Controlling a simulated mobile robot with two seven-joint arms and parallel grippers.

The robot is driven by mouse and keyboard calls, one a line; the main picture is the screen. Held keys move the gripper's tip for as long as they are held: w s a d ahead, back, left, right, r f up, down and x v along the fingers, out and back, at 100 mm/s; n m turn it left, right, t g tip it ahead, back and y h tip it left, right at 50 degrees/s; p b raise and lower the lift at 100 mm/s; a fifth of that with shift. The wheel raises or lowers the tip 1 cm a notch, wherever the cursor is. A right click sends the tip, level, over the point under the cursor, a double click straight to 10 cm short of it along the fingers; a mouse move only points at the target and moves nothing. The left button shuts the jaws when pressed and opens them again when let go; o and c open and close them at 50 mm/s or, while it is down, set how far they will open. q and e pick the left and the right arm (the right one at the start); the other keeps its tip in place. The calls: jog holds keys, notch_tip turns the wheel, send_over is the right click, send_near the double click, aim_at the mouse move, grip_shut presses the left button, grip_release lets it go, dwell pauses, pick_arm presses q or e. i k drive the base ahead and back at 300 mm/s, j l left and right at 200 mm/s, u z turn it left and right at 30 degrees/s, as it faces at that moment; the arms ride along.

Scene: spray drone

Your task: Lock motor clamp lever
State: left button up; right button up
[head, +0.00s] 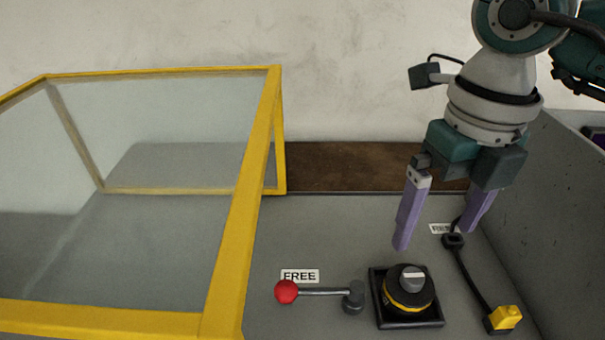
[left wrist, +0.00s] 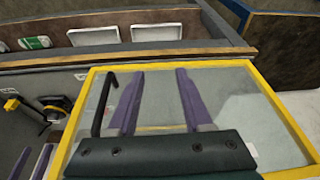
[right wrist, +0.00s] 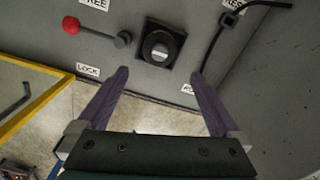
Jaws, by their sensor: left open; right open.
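The clamp lever is a grey rod with a red ball knob (head: 287,291) at its left end and a grey pivot (head: 353,297) at its right. It lies level beside the FREE label (head: 299,276) in the head view. The right wrist view shows the red knob (right wrist: 71,25) near the FREE label and a LOCK label (right wrist: 88,70) below the lever. My right gripper (head: 436,235) is open and empty, above and right of the lever, near the black rotary knob. My left gripper (left wrist: 158,75) is open and empty over a clear panel in the left wrist view, outside the head view.
A yellow-framed clear guard (head: 240,210) stands left of the lever. A black rotary knob (head: 408,288) on a square base is right of the pivot. A black cable with a yellow end (head: 506,317) lies farther right, by a grey side wall (head: 555,190).

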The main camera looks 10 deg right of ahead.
aim_at(285, 291)
jog(key=l+u, duration=0.2)
jog(key=u, duration=0.2)
jog(key=l+u, duration=0.15)
jog(key=u, duration=0.25)
jog(key=k+l+u, duration=0.1)
jog(key=u, duration=0.3)
